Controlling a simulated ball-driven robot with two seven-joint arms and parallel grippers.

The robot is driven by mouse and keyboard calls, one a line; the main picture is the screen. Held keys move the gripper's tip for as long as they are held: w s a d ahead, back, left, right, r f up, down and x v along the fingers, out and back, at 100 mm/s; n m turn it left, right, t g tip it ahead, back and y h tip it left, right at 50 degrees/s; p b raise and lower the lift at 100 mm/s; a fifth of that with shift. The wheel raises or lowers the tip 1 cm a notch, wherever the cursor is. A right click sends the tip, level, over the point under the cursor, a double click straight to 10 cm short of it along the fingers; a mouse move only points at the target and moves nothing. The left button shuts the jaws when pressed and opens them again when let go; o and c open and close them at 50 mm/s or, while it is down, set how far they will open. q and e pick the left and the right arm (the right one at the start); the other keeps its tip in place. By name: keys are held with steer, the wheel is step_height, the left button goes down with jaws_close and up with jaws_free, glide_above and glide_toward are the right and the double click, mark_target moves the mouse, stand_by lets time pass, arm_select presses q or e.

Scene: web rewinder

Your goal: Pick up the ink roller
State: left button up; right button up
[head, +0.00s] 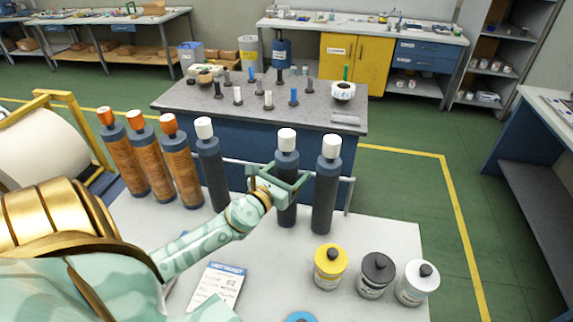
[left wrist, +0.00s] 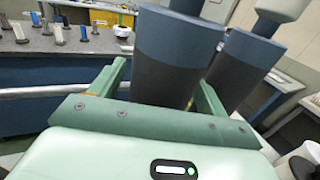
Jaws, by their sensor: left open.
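Several upright rollers stand in a row along the far edge of the white table. Three have dark blue-grey bodies and white tops: a left one (head: 212,170), a middle one (head: 287,210) and a right one (head: 325,190). I cannot tell which is called the ink roller. My left gripper (head: 284,178) is open at the middle dark roller and hides part of it. In the left wrist view this roller (left wrist: 172,55) shows between the spread fingers (left wrist: 160,88), with no clear grip on it. Another dark roller (left wrist: 240,65) stands just right of it. My right gripper is not in view.
Three copper-coloured rollers with orange tops (head: 146,160) stand at the left. Yellow (head: 330,266), black (head: 376,275) and white (head: 417,283) jars and a label card (head: 218,285) are on the white table (head: 395,236). A grey bench (head: 220,118) with small parts stands behind.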

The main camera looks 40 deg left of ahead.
arm_select(q)
steer(key=shift+w, duration=0.5)
steer(key=shift+s, duration=0.1)
steer(key=shift+c, duration=1)
steer(key=c, duration=1)
steer(key=shift+c, duration=0.3)
steer(key=shift+r, duration=0.15)
